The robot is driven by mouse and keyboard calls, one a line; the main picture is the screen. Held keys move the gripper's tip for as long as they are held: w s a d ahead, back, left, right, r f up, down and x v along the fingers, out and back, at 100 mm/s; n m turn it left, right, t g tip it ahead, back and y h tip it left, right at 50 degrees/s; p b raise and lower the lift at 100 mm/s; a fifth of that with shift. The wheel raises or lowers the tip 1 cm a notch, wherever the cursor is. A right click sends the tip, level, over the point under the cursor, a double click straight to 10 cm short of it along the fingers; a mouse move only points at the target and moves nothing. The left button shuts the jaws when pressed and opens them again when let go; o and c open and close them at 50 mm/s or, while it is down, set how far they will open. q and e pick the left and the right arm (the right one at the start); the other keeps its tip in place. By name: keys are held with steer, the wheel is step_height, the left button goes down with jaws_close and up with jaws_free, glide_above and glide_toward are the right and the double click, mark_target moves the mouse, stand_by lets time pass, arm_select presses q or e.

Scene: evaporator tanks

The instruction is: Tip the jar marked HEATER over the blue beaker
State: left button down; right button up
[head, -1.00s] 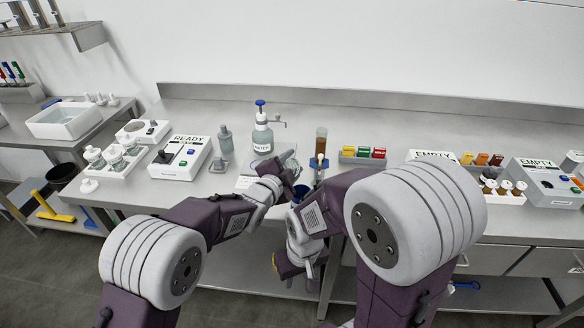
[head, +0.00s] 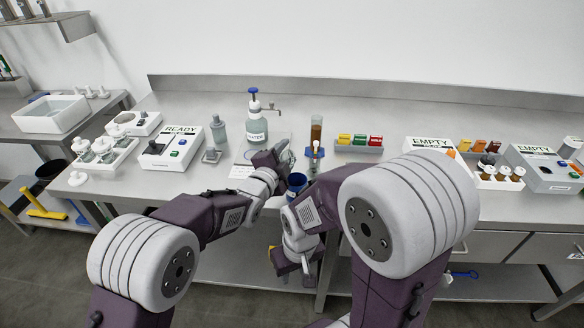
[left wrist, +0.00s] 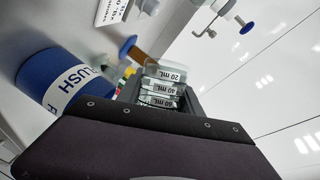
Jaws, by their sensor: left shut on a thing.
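My left gripper (head: 283,157) is shut on a clear glass jar (left wrist: 165,82) with 20, 40 and 60 mL marks in the left wrist view. No HEATER label shows on its visible side. The blue beaker (head: 297,181) is just right of and below the left gripper in the head view, partly hidden by my arms. In the left wrist view a blue vessel (left wrist: 62,72) with a white FLUSH band is left of the jar, apart from it. The jar's exact tilt is unclear. My right gripper (head: 296,266) hangs low by the bench's front edge, its fingers unclear.
A blue-capped bottle (head: 255,122) with a tap stands behind the left gripper. A READY box (head: 173,147) is at left. Bare bench lies between rack and EMPTY box (head: 431,146).

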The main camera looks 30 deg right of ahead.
arm_select(q)
steer(key=shift+s+r+m+t+h+b, duration=0.15)
steer(key=shift+r+m+t+b, duration=0.2)
steer(key=shift+m+b, duration=0.95)
steer(key=shift+s+r+m+t+h+b, duration=0.15)
steer(key=shift+r+m+t+b, duration=0.2)
steer(key=shift+b, duration=1.95)
stand_by(4.4)
